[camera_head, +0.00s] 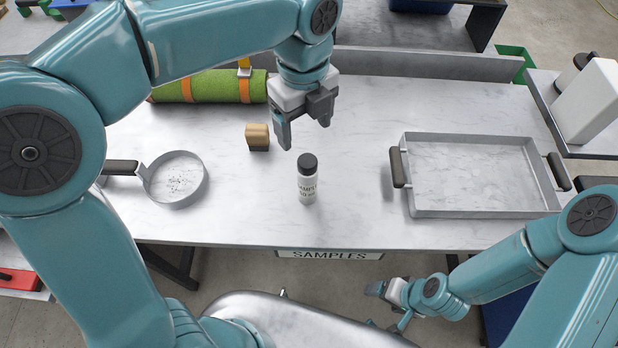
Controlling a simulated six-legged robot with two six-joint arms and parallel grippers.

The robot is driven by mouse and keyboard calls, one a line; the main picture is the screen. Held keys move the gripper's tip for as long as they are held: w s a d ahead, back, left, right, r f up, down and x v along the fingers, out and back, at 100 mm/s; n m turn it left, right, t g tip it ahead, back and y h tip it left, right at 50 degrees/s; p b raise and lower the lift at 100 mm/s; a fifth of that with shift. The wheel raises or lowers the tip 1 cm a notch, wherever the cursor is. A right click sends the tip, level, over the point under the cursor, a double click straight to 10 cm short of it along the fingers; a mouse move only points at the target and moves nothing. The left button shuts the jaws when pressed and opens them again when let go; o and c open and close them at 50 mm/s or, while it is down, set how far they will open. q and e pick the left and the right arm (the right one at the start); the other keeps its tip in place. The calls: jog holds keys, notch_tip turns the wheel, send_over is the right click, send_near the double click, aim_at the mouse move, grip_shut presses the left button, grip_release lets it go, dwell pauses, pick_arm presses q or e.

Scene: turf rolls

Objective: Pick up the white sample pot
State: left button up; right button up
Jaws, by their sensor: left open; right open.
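The white sample pot (307,188) has a black lid and a printed label. It stands upright on the marble-look table (340,225), near the front edge above the SAMPLES sign. My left gripper (304,135) points down over the table, open and empty, above and behind the pot in the picture, with a gap between its fingers and the lid. My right gripper (385,291) is low in front of the table, beyond its front edge, open and away from the pot.
A wood-topped block (257,137) stands left of the pot. A grey tray (478,208) with dark handles sits at right. A green turf roll (205,87) with orange bands lies behind. The table between pot and tray is clear.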

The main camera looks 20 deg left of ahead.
aim_at(306, 162)
pick_arm(q)
jog(key=f, duration=0.9)
jog(key=shift+s+d, duration=0.1)
jog(key=shift+s, duration=0.15)
jog(key=shift+s+d+f, duration=0.1)
jog(key=shift+s+f, duration=0.05)
jog(key=shift+f, duration=0.3)
jog(key=f, duration=0.5)
jog(key=shift+w, duration=0.3)
jog(key=shift+s+d+r, duration=0.1)
jog(key=shift+s, duration=0.05)
jog(key=c, duration=1)
jog(key=shift+c, duration=1)
